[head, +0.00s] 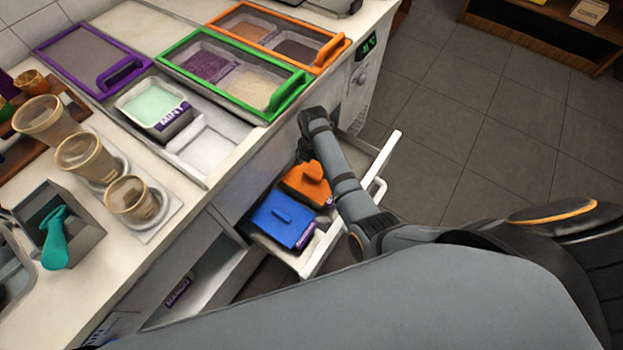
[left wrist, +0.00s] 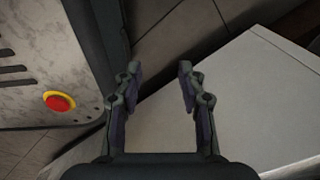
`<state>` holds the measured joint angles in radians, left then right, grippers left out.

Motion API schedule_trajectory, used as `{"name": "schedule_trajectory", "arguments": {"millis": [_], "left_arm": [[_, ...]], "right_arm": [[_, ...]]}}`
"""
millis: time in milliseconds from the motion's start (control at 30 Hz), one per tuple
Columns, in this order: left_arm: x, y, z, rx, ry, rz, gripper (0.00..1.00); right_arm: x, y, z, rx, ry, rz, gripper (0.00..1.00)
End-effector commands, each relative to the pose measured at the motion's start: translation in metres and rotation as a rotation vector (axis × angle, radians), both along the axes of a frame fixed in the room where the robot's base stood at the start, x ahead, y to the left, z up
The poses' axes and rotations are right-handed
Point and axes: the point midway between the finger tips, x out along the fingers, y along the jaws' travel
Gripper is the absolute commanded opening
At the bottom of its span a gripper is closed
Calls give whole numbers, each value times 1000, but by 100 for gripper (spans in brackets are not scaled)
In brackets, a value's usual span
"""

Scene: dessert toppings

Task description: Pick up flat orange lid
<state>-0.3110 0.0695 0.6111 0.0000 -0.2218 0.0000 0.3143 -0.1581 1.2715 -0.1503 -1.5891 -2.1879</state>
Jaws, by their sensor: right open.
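An orange lid (head: 306,184) with a raised grip on top lies in the open drawer, beside a blue lid (head: 283,220). My right gripper (head: 304,152) is open just above and behind the orange lid, near the cabinet front. My right forearm passes over the drawer's right side, and the fingertips are partly hidden by the wrist, so contact cannot be told. My left gripper (left wrist: 160,72) is open and empty in the left wrist view, in front of a pale surface. It does not show in the head view.
The open drawer's white front (head: 368,195) stands out to the right. On the counter are an orange-framed cover (head: 333,52), a green-framed cover (head: 286,101), a purple-framed cover (head: 75,75), a mint tub (head: 153,104) and several cups. Tiled floor (head: 470,150) is clear at right.

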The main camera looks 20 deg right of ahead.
Motion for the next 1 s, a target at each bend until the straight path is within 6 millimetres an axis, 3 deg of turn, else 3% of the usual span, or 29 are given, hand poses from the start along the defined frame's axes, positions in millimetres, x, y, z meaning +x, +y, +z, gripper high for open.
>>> {"name": "schedule_trajectory", "arguments": {"millis": [133, 400, 667, 1000], "left_arm": [[9, 3, -2, 4, -13, -2, 40], [20, 7, -14, 9, -30, -4, 40], [18, 8, -14, 10, -27, -4, 40], [15, 8, -14, 10, -22, -4, 40]], "right_arm": [[0, 0, -8, 0, 2, 0, 79], [1, 3, -50, 0, 2, -1, 79], [1, 3, -52, 1, -1, -2, 79], [1, 3, -52, 0, 0, -1, 36]]}}
